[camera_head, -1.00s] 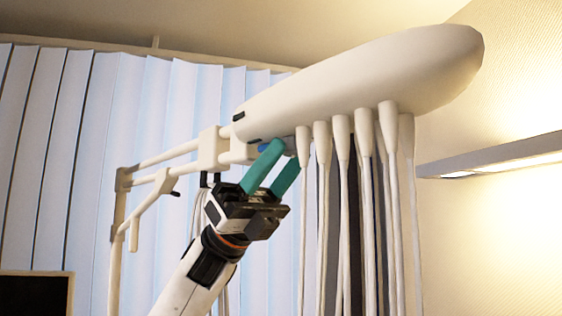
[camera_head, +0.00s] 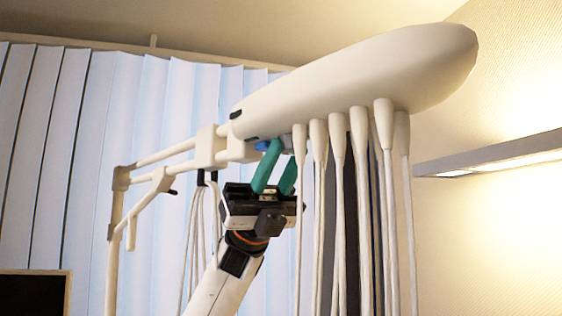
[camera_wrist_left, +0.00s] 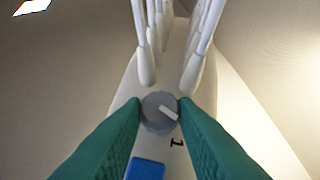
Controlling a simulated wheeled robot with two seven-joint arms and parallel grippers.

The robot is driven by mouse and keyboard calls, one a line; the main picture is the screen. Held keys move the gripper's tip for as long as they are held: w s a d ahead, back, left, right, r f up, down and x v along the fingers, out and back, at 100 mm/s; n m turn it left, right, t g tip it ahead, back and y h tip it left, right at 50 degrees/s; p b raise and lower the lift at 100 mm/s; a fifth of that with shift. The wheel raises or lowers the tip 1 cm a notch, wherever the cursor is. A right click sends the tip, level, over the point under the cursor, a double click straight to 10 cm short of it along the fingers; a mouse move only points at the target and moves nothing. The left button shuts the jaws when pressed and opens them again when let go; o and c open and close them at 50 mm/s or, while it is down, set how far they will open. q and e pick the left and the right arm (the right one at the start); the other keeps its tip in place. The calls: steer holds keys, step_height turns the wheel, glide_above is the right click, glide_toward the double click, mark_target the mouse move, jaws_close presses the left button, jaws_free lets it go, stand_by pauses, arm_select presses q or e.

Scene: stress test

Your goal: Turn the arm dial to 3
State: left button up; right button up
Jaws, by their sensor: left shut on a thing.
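The arm dial (camera_wrist_left: 150,117) is a round grey knob with a white pointer bar, set on the underside of the white equipment arm (camera_head: 370,75). In the left wrist view the pointer slants toward the lower right, above a black mark that looks like a 1 (camera_wrist_left: 177,142). No 3 is readable. My left gripper (camera_head: 281,156) reaches up from below to the arm's underside. Its green fingers are closed against both sides of the dial, as the left wrist view (camera_wrist_left: 160,103) shows. In the head view the fingers largely hide the dial. My right gripper is not in view.
A blue block (camera_wrist_left: 145,169) sits beside the dial. Several white hanging handpieces with cords (camera_head: 338,124) are close to the right of my gripper. A white jointed support frame (camera_head: 165,155) is to the left. A wall lamp (camera_head: 490,155) is at right, pleated blinds (camera_head: 90,130) behind.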

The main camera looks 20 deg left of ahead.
arm_select(q)
steer(key=m+g+y, duration=0.2)
steer(key=y, duration=0.2)
steer(key=m+g+y, duration=0.2)
steer(key=g+y, duration=0.1)
steer(key=y, duration=0.1)
steer(key=d+m+g+y, duration=0.1)
steer(key=m+g+y, duration=0.1)
steer(key=g+y, duration=0.1)
steer(key=shift+w+m+y, duration=0.3)
steer(key=shift+y, duration=0.5)
steer(key=m+y, duration=0.1)
steer(key=y, duration=0.3)
steer(key=m+y, duration=0.2)
steer(key=y, duration=0.2)
steer(key=m+y, duration=0.2)
steer(key=y, duration=0.3)
steer(key=shift+d+g, duration=0.3)
steer(key=shift+g, duration=0.1)
steer(key=shift+m, duration=0.3)
